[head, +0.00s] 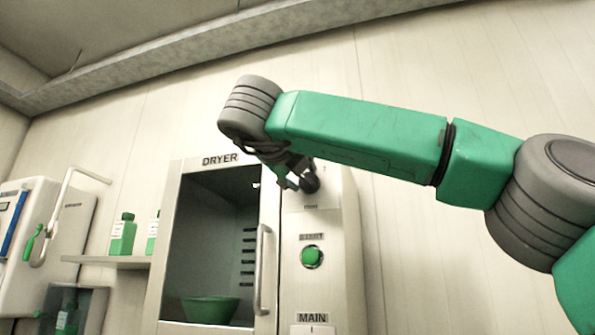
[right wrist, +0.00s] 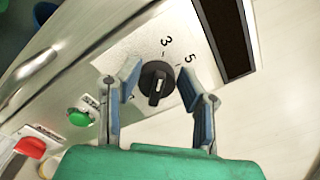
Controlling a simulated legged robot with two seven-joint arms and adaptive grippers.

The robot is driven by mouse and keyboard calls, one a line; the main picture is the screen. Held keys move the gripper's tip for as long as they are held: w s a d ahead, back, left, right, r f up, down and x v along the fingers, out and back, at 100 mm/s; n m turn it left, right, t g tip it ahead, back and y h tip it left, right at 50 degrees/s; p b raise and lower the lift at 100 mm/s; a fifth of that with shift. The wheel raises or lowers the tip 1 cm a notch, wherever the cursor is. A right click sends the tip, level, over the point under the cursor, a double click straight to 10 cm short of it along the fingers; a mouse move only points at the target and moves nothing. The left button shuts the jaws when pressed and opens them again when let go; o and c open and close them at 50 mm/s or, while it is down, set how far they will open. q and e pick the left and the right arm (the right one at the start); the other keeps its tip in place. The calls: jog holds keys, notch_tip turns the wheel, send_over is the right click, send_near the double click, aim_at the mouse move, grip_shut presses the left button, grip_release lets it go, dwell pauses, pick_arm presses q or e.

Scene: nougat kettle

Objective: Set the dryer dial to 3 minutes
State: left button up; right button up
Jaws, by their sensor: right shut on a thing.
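The dryer (head: 172,240) stands against the wall in the head view, its control panel on the right side. Its black dial (right wrist: 157,83) shows in the right wrist view, with a pale mark on its grip. The numbers 3 and 5 are printed beyond it; other markings are hidden or unclear. My right gripper (right wrist: 158,84) is shut on the dial, one finger on each side. In the head view the right gripper (head: 296,181) reaches the upper panel and partly covers the dial (head: 311,183). My left gripper is not in view.
The green START button (head: 312,257) sits below the dial, above the MAIN label. The door handle (head: 262,270) is just left of the panel. A green bowl (head: 209,309) is inside the dryer. The red switch (right wrist: 30,147) shows in the right wrist view. Bottles (head: 123,236) stand on a shelf.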

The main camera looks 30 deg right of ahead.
jog(key=shift+w+d+f, duration=0.1)
jog(key=shift+w+f, duration=0.05)
jog(key=shift+f, duration=0.05)
jog(key=o, duration=1.1)
jog(key=shift+w+d+f, duration=0.1)
jog(key=shift+w+d, duration=0.15)
jog(key=shift+w, duration=0.25)
jog(key=shift+d, duration=0.1)
jog(key=shift+s, duration=0.25)
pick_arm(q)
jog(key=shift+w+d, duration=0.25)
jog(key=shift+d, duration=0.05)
pick_arm(e)
jog(key=v, duration=1.1)
jog(key=shift+f, duration=0.1)
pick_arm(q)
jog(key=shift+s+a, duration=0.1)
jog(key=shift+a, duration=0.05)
pick_arm(e)
jog(key=shift+a, duration=0.4)
